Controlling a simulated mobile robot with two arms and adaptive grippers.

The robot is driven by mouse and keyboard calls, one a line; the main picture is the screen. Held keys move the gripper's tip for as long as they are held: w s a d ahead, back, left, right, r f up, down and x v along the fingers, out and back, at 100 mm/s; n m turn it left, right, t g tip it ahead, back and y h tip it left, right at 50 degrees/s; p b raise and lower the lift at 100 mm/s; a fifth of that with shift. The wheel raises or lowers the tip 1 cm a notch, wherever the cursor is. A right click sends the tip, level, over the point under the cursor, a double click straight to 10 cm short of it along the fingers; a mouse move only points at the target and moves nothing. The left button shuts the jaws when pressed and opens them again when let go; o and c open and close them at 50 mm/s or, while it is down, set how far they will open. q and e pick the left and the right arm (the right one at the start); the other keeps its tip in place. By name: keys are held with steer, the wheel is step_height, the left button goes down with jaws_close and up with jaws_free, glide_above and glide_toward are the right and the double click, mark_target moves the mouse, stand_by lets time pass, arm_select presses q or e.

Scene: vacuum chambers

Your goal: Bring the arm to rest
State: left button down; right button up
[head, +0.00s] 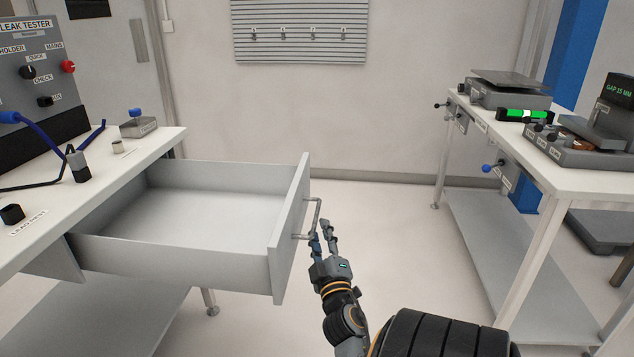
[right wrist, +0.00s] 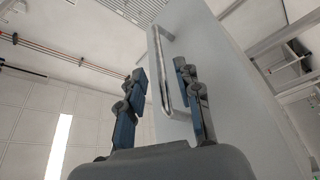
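The right arm comes in from the bottom of the head view, with my right gripper (head: 321,231) beside the front of a pulled-out grey drawer (head: 288,235). Its fingers stand apart close to the drawer's bar handle (head: 318,210). In the right wrist view the two fingers of the gripper (right wrist: 161,72) are spread, and the handle (right wrist: 157,70) shows between them. I cannot tell whether a finger touches it. The drawer is empty. The left arm and left gripper are not in view.
The left bench (head: 150,150) carries a leak tester (head: 38,60) and small fittings above the drawer. A right bench (head: 575,180) holds several instruments, with a blue-knobbed lever (head: 487,168) at its edge. The floor (head: 390,230) between the benches is clear.

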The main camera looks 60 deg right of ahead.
steer(key=shift+v, duration=1)
steer(key=shift+f, duration=0.1)
